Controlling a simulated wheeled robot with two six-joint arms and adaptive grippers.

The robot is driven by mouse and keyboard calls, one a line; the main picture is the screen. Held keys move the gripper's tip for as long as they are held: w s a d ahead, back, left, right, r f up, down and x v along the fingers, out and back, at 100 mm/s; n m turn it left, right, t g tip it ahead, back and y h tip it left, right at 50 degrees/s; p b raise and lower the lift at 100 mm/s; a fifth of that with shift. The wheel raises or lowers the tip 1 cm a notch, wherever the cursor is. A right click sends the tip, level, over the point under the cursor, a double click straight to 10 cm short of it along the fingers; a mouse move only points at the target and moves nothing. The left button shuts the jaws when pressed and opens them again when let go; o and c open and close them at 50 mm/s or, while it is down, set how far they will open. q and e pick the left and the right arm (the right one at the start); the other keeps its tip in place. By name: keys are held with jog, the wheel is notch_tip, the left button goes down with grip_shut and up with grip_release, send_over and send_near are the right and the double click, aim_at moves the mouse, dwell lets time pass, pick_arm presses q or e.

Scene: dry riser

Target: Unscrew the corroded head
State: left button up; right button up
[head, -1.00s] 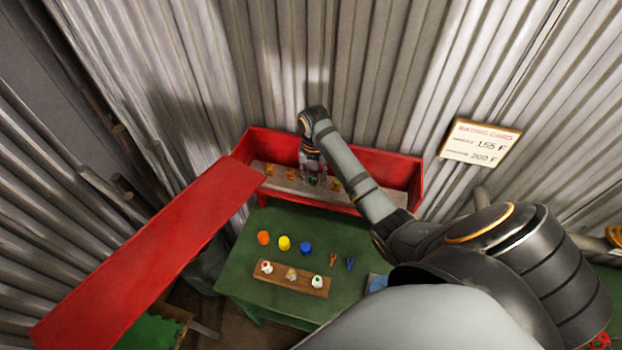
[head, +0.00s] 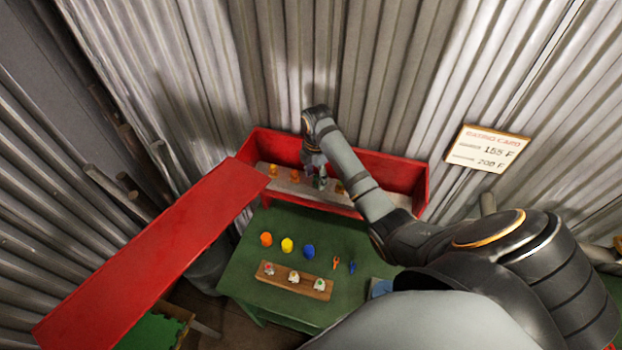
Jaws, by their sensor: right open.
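A red open-fronted box (head: 405,172) stands against the corrugated wall behind the green table. Inside it a pale board (head: 335,195) carries a row of small heads. An orange-brown head (head: 295,175) and another (head: 273,169) show left of my right gripper (head: 316,174). One more (head: 340,188) shows just to its right. A small greenish head (head: 320,183) is at the fingertips, partly hidden by them. The gripper points down over it with its jaws open. I cannot tell which head is corroded, or whether the fingers touch it. My left gripper is not in view.
The green table (head: 245,270) holds an orange cup (head: 266,239), a yellow cup (head: 287,245), a blue cup (head: 309,251) and small tools (head: 336,263). A wooden rack (head: 318,290) holds three pale heads. A long red panel (head: 150,260) slants at left. A rating card (head: 488,148) hangs right.

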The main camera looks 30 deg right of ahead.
jog(key=shift+w+d+f+m, duration=0.25)
jog(key=shift+d+m, duration=0.25)
jog(key=shift+m, duration=0.4)
jog(key=m, duration=0.3)
jog(key=shift+d+f, duration=0.15)
jog(key=shift+d, duration=0.25)
jog(key=shift+d+m, duration=0.2)
jog(key=shift+m, duration=1.1)
jog(key=shift+a, duration=0.45)
jog(key=shift+c, duration=0.5)
jog(key=c, duration=0.5)
jog(key=shift+s+r, duration=0.2)
jog(key=shift+r, duration=0.2)
grip_shut()
jog(key=n, duration=0.3)
jog(key=shift+w+r+n, duration=0.15)
jog(key=shift+n, duration=0.25)
jog(key=shift+c, duration=0.5)
grip_release()
jog(key=shift+n, duration=0.3)
jog(key=shift+w+d+f, duration=0.15)
jog(key=shift+w+f, duration=0.05)
jog(key=shift+f, duration=0.1)
grip_shut()
jog(key=shift+s, duration=0.1)
